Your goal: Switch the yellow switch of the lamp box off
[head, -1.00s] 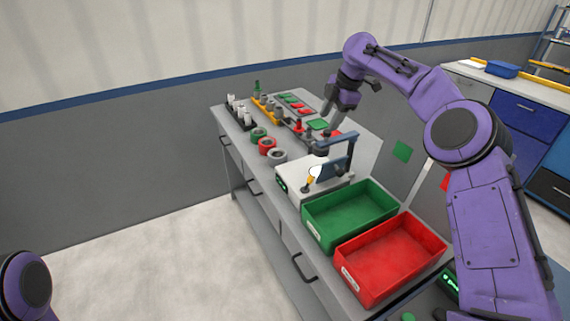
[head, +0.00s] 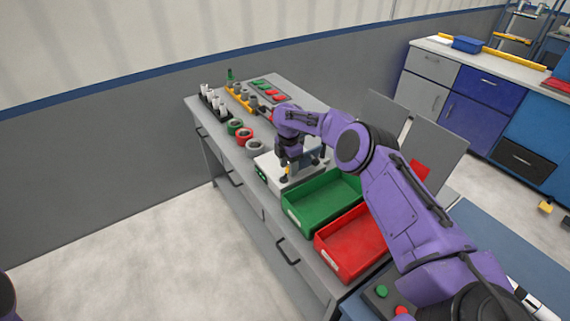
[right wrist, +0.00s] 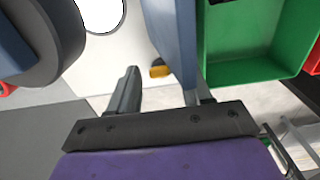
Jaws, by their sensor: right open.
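The lamp box (head: 266,163) is a pale box on the workbench, behind the green bin in the head view. Its yellow switch (right wrist: 160,71) shows in the right wrist view, beyond and between my fingertips, partly covered by a blue-grey part. A bright white round lamp surface (right wrist: 100,12) shows at the top of that view. My right gripper (head: 289,172) is over the lamp box, pointing down, and hides much of its top. In the right wrist view the right gripper (right wrist: 160,84) is open, with nothing between its fingers. My left gripper is out of view.
The green bin (head: 292,220) and red bin (head: 328,258) stand close beside the box. Green, red and grey rings (head: 245,137) lie on the bench's other side, near white-topped pieces (head: 213,103). Grey panels (head: 440,140) stand behind my right arm.

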